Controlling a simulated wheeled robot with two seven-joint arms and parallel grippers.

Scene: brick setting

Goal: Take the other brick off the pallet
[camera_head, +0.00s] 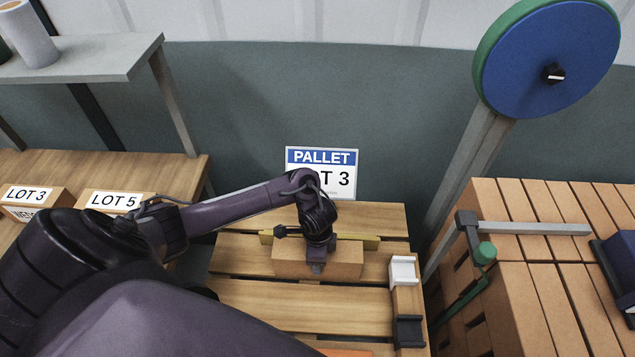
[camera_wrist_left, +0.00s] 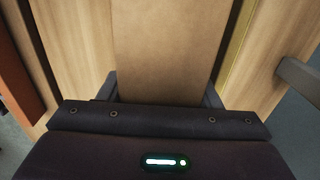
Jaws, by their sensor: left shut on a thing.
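A tan brick (camera_head: 345,264) is on the slatted wooden pallet (camera_head: 290,305), below a sign (camera_head: 320,160) reading PALLET and a partly covered lot number ending in 3. My left gripper (camera_head: 317,265) reaches down over the brick and is shut on it across its narrow width. In the left wrist view the brick (camera_wrist_left: 165,45) runs between the two dark fingers. I cannot tell whether it touches the slats or is slightly raised. My right gripper is not in view.
A yellow strip (camera_head: 371,243) lies behind the brick. White (camera_head: 403,270) and black (camera_head: 408,331) holders sit on the pallet's right edge. An orange piece (camera_head: 345,353) shows at the front. Boxes labelled LOT 3 (camera_head: 38,203) and LOT 5 (camera_head: 117,203) stand left; stacked bricks (camera_head: 540,300) stand right.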

